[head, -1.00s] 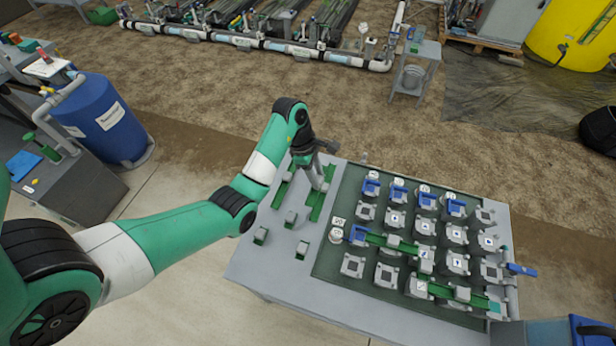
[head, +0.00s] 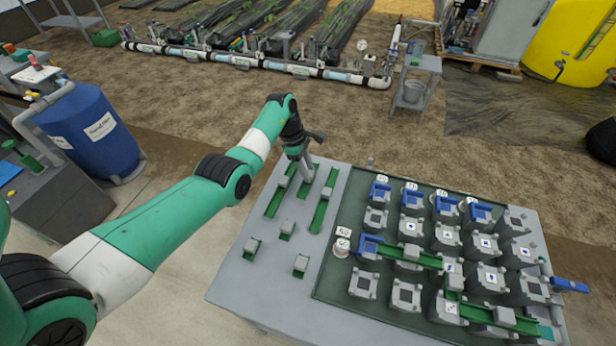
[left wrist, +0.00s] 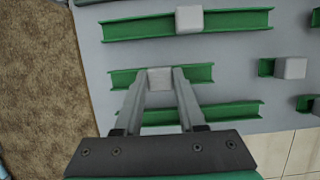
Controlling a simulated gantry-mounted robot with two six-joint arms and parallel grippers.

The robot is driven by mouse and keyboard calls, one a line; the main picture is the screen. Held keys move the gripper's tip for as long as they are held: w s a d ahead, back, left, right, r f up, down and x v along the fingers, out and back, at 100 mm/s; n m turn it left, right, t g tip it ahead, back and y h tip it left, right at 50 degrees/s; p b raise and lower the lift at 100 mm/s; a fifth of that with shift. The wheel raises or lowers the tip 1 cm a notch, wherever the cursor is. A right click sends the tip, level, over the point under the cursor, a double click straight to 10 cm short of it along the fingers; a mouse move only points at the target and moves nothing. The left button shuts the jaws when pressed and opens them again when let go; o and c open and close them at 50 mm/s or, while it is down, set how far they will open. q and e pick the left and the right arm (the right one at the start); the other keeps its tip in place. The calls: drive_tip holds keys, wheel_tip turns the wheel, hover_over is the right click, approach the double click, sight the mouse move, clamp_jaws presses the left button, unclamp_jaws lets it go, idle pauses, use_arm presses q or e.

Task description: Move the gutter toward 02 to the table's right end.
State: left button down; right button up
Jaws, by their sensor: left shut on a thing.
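Three green channel-shaped gutters with grey blocks lie side by side at the table's left end: a left one (head: 272,205), a middle one (head: 296,196) and a right one (head: 320,214). My left gripper (head: 306,173) is over their far part. In the left wrist view its fingers (left wrist: 159,80) are shut on the grey block (left wrist: 160,77) of the middle gutter (left wrist: 122,78). Whether this gutter is lifted off the table is unclear. I cannot read a 02 on any label. My right gripper is not in view.
The grey table (head: 240,285) carries a dark green board (head: 335,285) with rows of grey posts, blue pieces and green gutters. Several short green pieces (head: 300,265) stand at the near left. A blue piece (head: 570,286) sticks out at the table's right end.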

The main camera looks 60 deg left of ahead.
use_arm(q)
drive_tip(key=shift+d+f, duration=0.1)
drive_tip(key=shift+f, duration=0.2)
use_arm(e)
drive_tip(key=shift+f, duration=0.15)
use_arm(q)
drive_tip(key=shift+f, duration=0.1)
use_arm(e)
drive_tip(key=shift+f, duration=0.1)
use_arm(q)
drive_tip(key=c, duration=0.5)
unclamp_jaws()
drive_tip(key=shift+f, duration=0.1)
drive_tip(key=p+v, duration=0.6)
drive_tip(key=v, duration=0.6)
drive_tip(key=shift+r, duration=0.2)
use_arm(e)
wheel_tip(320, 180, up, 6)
